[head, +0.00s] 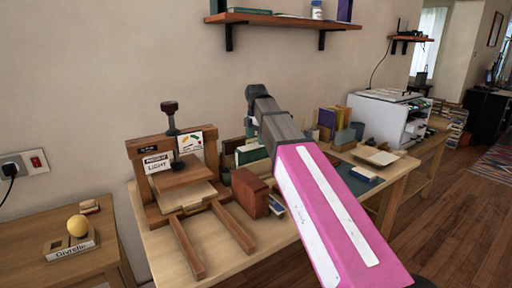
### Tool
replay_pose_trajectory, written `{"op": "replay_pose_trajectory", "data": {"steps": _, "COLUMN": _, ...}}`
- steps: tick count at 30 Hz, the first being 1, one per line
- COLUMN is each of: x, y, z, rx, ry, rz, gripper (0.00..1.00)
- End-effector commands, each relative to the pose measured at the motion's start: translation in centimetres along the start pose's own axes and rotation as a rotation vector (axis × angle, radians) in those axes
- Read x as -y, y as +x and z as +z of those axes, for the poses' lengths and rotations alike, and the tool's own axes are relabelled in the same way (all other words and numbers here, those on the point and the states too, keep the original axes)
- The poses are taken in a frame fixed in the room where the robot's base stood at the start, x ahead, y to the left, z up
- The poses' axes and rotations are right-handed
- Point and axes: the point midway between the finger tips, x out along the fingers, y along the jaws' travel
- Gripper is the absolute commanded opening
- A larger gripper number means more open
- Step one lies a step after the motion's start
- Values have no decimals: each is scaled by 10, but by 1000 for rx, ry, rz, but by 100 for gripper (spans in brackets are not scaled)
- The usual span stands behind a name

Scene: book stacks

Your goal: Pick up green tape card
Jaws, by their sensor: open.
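I cannot surely pick out the green tape card. A green-faced flat item (251,155) stands on the workbench (165,250), right of the wooden press (180,181) and partly behind a red-brown box (249,191). A small white card with coloured marks (188,142) stands at the top of the press, beside a white card reading "LIGHT" (157,163). My pink and grey arm reaches from the lower right up over the bench and hides part of it. The fingers of my gripper do not show.
A white machine (388,118) stands at the far right end of the bench. A shelf (285,20) hangs above. Wooden floor (445,225) is open at right.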

Motion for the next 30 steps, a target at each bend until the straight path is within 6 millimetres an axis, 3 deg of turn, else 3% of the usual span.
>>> {"op": "replay_pose_trajectory", "data": {"steps": 4, "x": 0, "y": 18, "z": 0, "rx": 0, "ry": 0, "rz": -1, "gripper": 79}}
{"op": "replay_pose_trajectory", "data": {"steps": 12, "x": 0, "y": 21, "z": 0, "rx": 0, "ry": 0, "rz": 0, "gripper": 79}}
{"op": "replay_pose_trajectory", "data": {"steps": 17, "x": 0, "y": 21, "z": 0, "rx": 0, "ry": 0, "rz": 0, "gripper": 27}}
{"op": "replay_pose_trajectory", "data": {"steps": 30, "x": -1, "y": 17, "z": 0, "rx": 0, "ry": 0, "rz": 1, "gripper": 26}}
